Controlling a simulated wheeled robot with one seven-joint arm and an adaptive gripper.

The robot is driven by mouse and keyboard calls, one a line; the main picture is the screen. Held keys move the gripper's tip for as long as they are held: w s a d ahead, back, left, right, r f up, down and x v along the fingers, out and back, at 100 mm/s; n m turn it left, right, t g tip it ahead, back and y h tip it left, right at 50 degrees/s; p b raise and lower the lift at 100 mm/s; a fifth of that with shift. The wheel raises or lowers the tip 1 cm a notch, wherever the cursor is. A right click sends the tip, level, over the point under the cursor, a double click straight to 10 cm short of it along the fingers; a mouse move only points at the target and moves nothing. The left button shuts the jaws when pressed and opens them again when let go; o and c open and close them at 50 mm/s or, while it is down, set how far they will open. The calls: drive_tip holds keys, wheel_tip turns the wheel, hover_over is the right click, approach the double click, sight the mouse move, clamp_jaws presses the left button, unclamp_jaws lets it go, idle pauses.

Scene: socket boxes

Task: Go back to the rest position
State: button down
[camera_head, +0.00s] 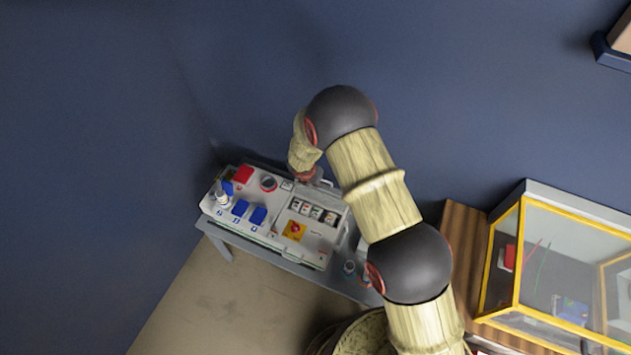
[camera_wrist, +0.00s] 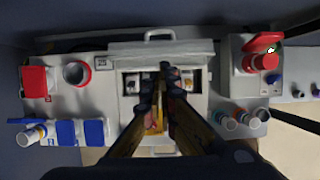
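The grey-white socket box (camera_head: 265,235) stands on a small table against the blue wall. It has a red socket, blue sockets, a row of breakers under a raised clear cover, and a red switch on a yellow plate (camera_head: 294,230). In the wrist view, my gripper (camera_wrist: 164,76) points at the breaker row (camera_wrist: 135,82) in the middle of the box (camera_wrist: 118,105). Its fingertips come together, with nothing seen held between them. The fingers partly hide the breakers and the yellow plate. In the head view my arm hides most of the gripper.
A yellow-framed glass case (camera_head: 515,260) stands at the right in the head view. Bare floor (camera_head: 205,300) lies in front of the table.

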idle(0.5)
drive_tip(key=s+d+m+g+h, duration=0.2)
drive_tip(key=s+d+m, duration=0.4)
drive_tip(key=m, duration=0.1)
drive_tip(key=s+d+r+m+t+y+b, duration=0.1)
drive_tip(key=s+d+r+m+b, duration=0.5)
drive_tip(key=s+r+m, duration=0.2)
drive_tip(key=s+d+r+m+t+y+b, duration=0.1)
drive_tip(key=s+d+r+m+b, duration=0.5)
drive_tip(key=s+r, duration=0.5)
drive_tip(key=s+d+r+m+t+y+b, duration=0.1)
drive_tip(key=s+d+r+m+b, duration=0.5)
drive_tip(key=s+r+m, duration=0.4)
drive_tip(key=shift+d+r+m+y, duration=0.3)
drive_tip(key=shift+d+r+m, duration=0.15)
drive_tip(key=shift+d+m, duration=0.15)
drive_tip(key=shift+s, duration=0.1)
